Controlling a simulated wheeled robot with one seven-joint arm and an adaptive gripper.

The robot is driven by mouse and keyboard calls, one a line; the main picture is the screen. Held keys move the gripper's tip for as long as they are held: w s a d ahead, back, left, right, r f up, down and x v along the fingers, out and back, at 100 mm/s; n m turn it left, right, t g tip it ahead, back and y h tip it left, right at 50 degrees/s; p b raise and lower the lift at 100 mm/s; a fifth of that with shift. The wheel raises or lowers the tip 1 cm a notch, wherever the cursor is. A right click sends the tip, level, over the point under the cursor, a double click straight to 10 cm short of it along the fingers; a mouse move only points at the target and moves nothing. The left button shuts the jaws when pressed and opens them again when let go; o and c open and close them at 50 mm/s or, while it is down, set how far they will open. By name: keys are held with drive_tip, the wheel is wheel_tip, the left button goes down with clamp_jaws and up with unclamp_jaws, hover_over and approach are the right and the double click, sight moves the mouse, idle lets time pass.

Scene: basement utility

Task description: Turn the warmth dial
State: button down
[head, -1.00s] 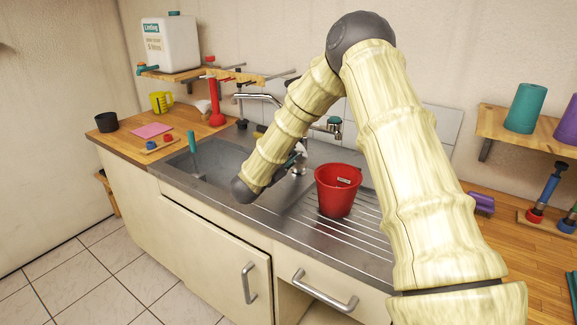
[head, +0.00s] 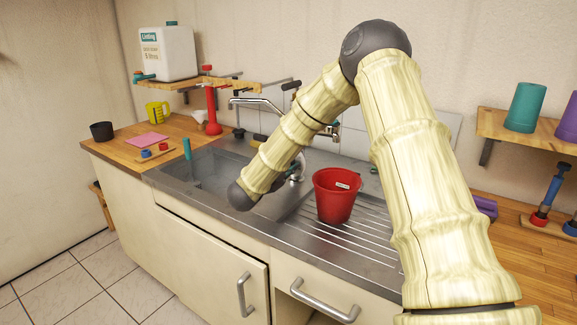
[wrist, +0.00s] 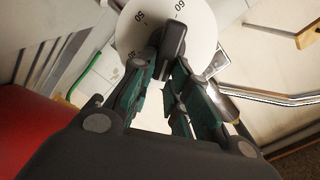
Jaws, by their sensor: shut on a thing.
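The warmth dial (wrist: 192,18) is a white disc with black numbers, 40, 50 and 60 among them, at the top of the wrist view. A dark raised grip bar (wrist: 172,42) stands out from its middle. My gripper (wrist: 171,66) has its dark and teal fingers closed around this bar, one finger on each side. The lower part of the dial is hidden behind the fingers. In the head view my own arm covers most of the gripper, and I cannot make out the dial there.
A red bucket (head: 335,196) stands on the ribbed drainer, close to my arm. The steel sink (head: 205,178) lies to its left, with a curved tap (head: 262,102) behind. A shelf with a white canister (head: 167,52) is at the back left. The right shelf holds a teal cup (head: 525,108).

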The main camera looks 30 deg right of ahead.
drive_tip(key=shift+f, duration=0.1)
drive_tip(key=c, duration=1.4)
unclamp_jaws()
drive_tip(key=shift+o, duration=0.2)
drive_tip(key=shift+s+a, duration=0.1)
drive_tip(key=shift+a, duration=0.05)
drive_tip(key=v, duration=1.1)
drive_tip(key=shift+a, duration=0.35)
drive_tip(key=shift+s, duration=0.1)
